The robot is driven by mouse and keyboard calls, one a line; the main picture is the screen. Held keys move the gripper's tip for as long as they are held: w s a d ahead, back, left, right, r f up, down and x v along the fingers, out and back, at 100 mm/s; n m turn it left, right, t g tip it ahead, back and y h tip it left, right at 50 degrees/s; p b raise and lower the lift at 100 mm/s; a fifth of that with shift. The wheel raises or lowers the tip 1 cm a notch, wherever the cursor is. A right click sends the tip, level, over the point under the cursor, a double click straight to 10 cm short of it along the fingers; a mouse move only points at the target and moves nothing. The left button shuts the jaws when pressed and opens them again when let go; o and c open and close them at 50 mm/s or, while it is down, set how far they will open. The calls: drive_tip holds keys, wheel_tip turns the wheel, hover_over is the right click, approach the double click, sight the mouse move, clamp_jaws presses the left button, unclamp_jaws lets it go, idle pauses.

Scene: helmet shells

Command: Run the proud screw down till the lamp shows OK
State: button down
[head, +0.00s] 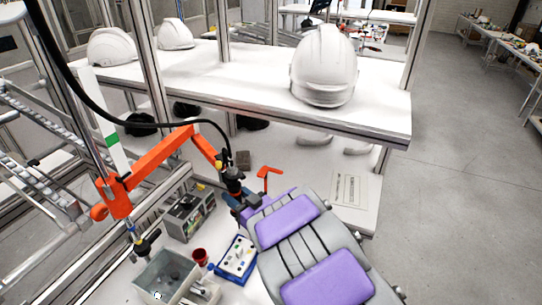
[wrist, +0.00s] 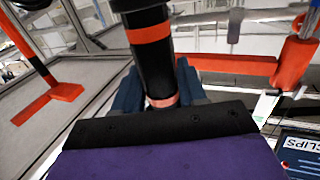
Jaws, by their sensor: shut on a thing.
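A black screwdriver tool (head: 232,178) hangs from the end of an orange jointed arm (head: 150,165), with a black cable running up from it. My gripper (head: 238,202) is shut on this tool. In the wrist view the tool is a black cylinder with orange bands (wrist: 149,40), upright between the dark blue fingers of my gripper (wrist: 155,92). The tool's lower end is hidden behind my gripper. I cannot make out the proud screw or any lamp reading OK.
A grey boxy device (head: 188,215), a red cup (head: 200,256), a blue-edged tray (head: 237,259) and a grey bin (head: 165,278) stand left of my arm. An orange bracket (head: 268,176) and a printed sheet (head: 348,190) lie beyond. White helmets (head: 325,68) sit on the upper shelf.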

drive_tip(key=shift+a+f, duration=0.1)
drive_tip(key=shift+a+f+b, duration=0.2)
drive_tip(key=shift+f+b, duration=0.65)
drive_tip(key=shift+f, duration=1.15)
drive_tip(key=shift+d, duration=0.15)
drive_tip(key=shift+f, duration=0.15)
drive_tip(key=shift+f, duration=0.35)
drive_tip(key=shift+s+f+b, duration=0.1)
drive_tip(key=shift+f+b, duration=0.2)
drive_tip(key=shift+f, duration=0.95)
idle(1.9)
